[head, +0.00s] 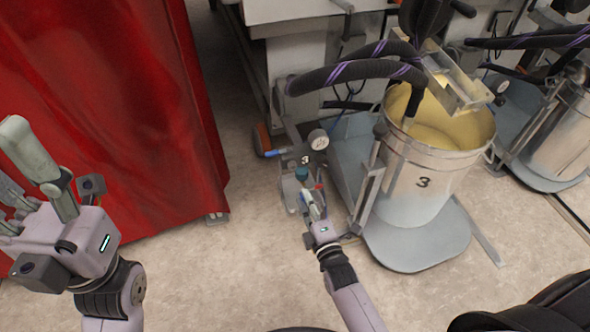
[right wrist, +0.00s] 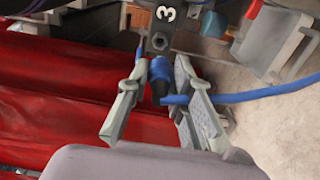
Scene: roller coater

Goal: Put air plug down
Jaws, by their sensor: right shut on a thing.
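The air plug (right wrist: 160,72) is a blue and black fitting with a blue hose (right wrist: 255,95) running off to the right in the right wrist view. My right gripper (right wrist: 163,80) is shut on it, with a finger on each side. It is just below a dark bracket marked 3 (right wrist: 163,25); I cannot tell whether the plug touches it. In the head view my right gripper (head: 312,200) is low by the pump unit (head: 292,190), and the plug is too small to make out. My left gripper (head: 35,170) is open and empty at the left.
A red curtain (head: 110,90) hangs at the left. A metal bucket marked 3 (head: 420,180) stands on a grey base right of my right gripper. The floor (head: 240,260) in front is clear.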

